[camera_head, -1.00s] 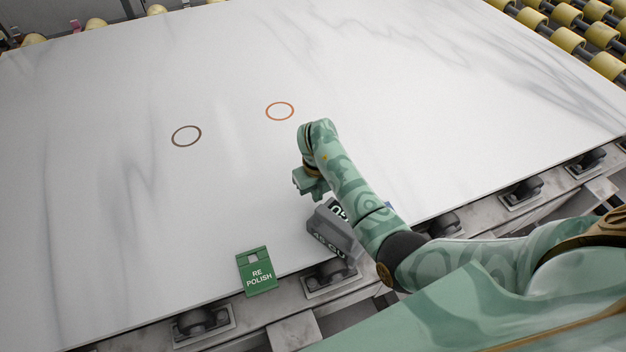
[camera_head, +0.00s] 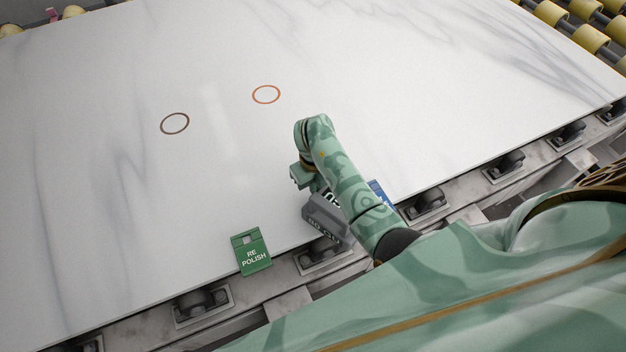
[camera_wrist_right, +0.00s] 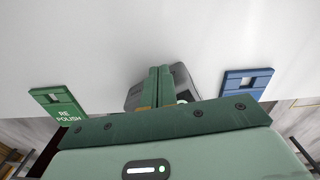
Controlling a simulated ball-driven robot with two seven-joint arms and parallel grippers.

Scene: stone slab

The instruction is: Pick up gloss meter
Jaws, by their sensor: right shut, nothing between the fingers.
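The gloss meter, a grey block with lettering (camera_head: 326,217), sits near the slab's front edge in the head view, partly hidden behind my right forearm. My right gripper (camera_head: 306,183) is just beyond and left of it, over the slab. In the right wrist view, the gripper's green fingers (camera_wrist_right: 159,86) are together, with nothing between them. The grey meter (camera_wrist_right: 134,99) shows behind them, partly covered by the fingers. I cannot tell whether they touch it. My left gripper is not in view.
A green RE POLISH tag (camera_head: 251,252) lies at the slab's front edge, left of the meter. A blue tag (camera_wrist_right: 246,83) lies on the other side. Two ring marks (camera_head: 266,94) are on the white slab (camera_head: 400,90), whose far area is clear. Rollers (camera_head: 201,303) line the edge.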

